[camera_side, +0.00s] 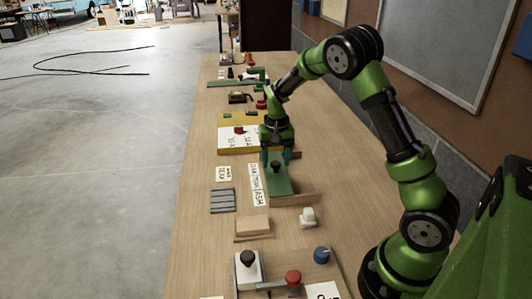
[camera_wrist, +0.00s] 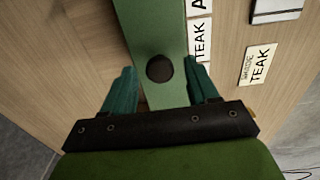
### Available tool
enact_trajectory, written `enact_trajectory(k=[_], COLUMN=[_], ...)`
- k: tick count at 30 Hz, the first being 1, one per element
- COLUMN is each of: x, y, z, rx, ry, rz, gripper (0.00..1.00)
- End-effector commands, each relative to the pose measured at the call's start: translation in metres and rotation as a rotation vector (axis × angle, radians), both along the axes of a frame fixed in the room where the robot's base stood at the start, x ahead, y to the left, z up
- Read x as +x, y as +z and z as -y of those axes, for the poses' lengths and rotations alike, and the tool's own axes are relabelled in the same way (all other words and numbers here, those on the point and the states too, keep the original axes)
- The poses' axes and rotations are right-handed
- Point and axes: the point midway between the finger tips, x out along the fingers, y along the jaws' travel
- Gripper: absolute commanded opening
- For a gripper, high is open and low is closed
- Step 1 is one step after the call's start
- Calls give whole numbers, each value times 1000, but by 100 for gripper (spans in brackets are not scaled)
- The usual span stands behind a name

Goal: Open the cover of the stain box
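The stain box (camera_side: 290,201) is a low wooden box on the bench with a green cover (camera_side: 282,186) and a dark round knob (camera_side: 276,166) on it. In the wrist view the cover (camera_wrist: 154,28) runs up and down the picture, with the knob (camera_wrist: 160,68) near its middle. My gripper (camera_side: 275,157) is open and points down over the cover. In the wrist view its teal fingers (camera_wrist: 164,72) stand either side of the knob, with a visible gap on both sides. I cannot tell the exact height of the fingertips relative to the knob.
Paper labels (camera_side: 256,184), one reading ASH, lie left of the box. A grey slatted piece (camera_side: 222,200), a wooden block (camera_side: 253,226) and a white object (camera_side: 308,217) are nearby. A yellow tray (camera_side: 232,152) stands behind. The bench's left edge is close.

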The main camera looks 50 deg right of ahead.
Motion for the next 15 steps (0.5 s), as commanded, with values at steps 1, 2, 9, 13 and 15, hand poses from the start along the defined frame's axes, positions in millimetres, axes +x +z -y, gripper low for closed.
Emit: enact_trajectory(k=[1, 2, 9, 13, 15], x=[0, 0, 0, 0, 0], y=[0, 0, 1, 1, 1], z=[0, 0, 0, 0, 0], rx=[0, 0, 0, 0, -1], ry=[0, 0, 0, 1, 1], rz=[0, 0, 0, 0, 1], gripper=[53, 48, 11, 0, 0])
